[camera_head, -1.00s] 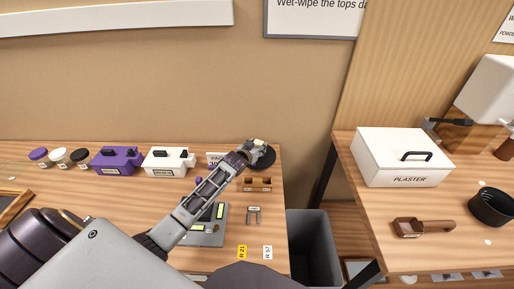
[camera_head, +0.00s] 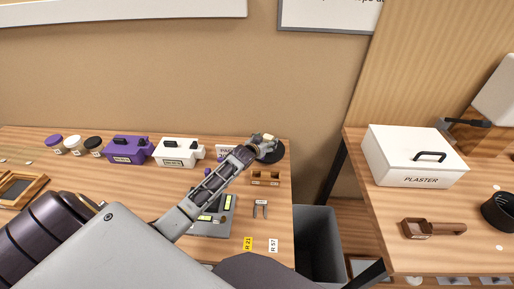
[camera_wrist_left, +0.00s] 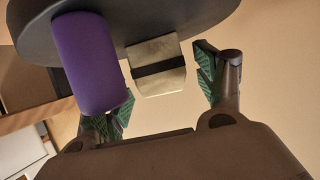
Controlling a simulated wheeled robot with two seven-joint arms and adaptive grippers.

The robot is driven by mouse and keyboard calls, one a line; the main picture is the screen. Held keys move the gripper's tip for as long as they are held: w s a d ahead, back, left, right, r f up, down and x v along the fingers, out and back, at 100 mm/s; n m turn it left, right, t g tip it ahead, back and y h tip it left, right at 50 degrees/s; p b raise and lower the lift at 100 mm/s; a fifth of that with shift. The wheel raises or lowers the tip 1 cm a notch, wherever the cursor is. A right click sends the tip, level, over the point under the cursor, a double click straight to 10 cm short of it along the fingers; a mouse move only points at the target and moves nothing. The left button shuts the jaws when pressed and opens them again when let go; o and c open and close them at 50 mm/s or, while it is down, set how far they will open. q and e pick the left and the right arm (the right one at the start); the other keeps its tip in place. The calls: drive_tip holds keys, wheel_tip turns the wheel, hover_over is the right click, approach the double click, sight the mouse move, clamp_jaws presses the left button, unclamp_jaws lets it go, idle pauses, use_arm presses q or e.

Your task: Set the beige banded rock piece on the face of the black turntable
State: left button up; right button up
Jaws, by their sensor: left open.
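The black turntable (camera_head: 276,154) stands at the back right corner of the left bench. The beige banded rock piece (camera_head: 267,137) shows over its face in the head view, partly hidden by my gripper. In the left wrist view the rock piece (camera_wrist_left: 157,67), beige with a dark band, is against the dark disc (camera_wrist_left: 130,22) and between my fingers. My left gripper (camera_head: 262,142) is at the turntable. Its fingers (camera_wrist_left: 165,92), with green pads, are spread, with a visible gap on the right of the piece. A purple cylinder (camera_wrist_left: 88,62) partly covers the left finger. My right gripper is not in view.
A wooden block (camera_head: 265,178) stands just in front of the turntable. White (camera_head: 178,154) and purple (camera_head: 128,151) boxes stand to the left. A grey bin (camera_head: 318,240) sits in the gap between benches. A white plaster box (camera_head: 415,155) is on the right bench.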

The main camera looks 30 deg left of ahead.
sight(266, 141)
use_arm(q)
drive_tip(key=shift+v, duration=3.35)
drive_tip(key=shift+s+r, duration=0.3)
drive_tip(key=shift+s, duration=0.35)
drive_tip(key=v, duration=0.3)
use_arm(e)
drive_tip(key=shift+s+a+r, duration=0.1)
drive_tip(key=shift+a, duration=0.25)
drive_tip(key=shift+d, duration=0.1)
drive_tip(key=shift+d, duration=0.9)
